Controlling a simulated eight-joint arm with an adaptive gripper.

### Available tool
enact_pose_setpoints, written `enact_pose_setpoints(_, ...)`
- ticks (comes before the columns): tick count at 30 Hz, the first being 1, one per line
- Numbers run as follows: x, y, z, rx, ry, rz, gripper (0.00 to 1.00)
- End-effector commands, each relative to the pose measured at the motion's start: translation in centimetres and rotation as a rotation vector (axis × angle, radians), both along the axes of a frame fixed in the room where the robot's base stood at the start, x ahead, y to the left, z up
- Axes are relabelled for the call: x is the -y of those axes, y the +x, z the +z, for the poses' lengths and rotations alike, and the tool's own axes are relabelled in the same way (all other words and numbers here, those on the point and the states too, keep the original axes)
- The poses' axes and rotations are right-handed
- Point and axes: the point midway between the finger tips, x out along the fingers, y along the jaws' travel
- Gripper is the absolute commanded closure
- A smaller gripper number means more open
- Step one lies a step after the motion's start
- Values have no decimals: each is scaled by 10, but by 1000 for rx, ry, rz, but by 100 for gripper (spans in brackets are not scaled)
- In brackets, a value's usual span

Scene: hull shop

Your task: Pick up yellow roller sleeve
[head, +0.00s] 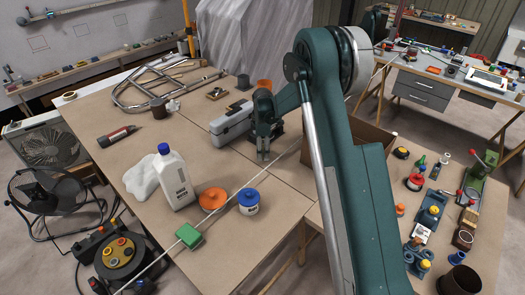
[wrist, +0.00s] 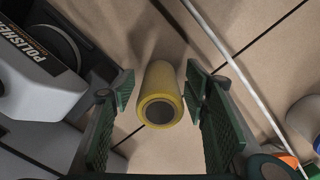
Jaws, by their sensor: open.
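The yellow roller sleeve (wrist: 161,92) lies on the bench top in the middle of the wrist view, its open round end facing the camera. My gripper (wrist: 159,88) is open, with one green-padded finger on each side of the sleeve. A gap shows between the sleeve and each finger, and nothing is held. In the head view my gripper (head: 263,156) points down over the bench beside the grey case. I cannot make out the sleeve in the head view.
The grey polisher case (head: 231,124) stands close to my gripper's left. A pale cord (head: 245,187) crosses the bench. The bench (head: 225,165) is bare between these and my gripper.

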Motion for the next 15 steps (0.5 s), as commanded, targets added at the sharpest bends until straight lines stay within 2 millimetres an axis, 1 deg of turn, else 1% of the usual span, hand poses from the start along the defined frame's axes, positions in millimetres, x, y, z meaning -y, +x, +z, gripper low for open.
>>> enact_pose_setpoints(4, 0, 0, 0, 0, 0, 0, 55)
enact_pose_setpoints(5, 0, 0, 0, 0, 0, 0, 57)
enact_pose_setpoints(11, 0, 0, 0, 0, 0, 0, 84)
enact_pose_setpoints(15, 0, 0, 0, 0, 0, 0, 84)
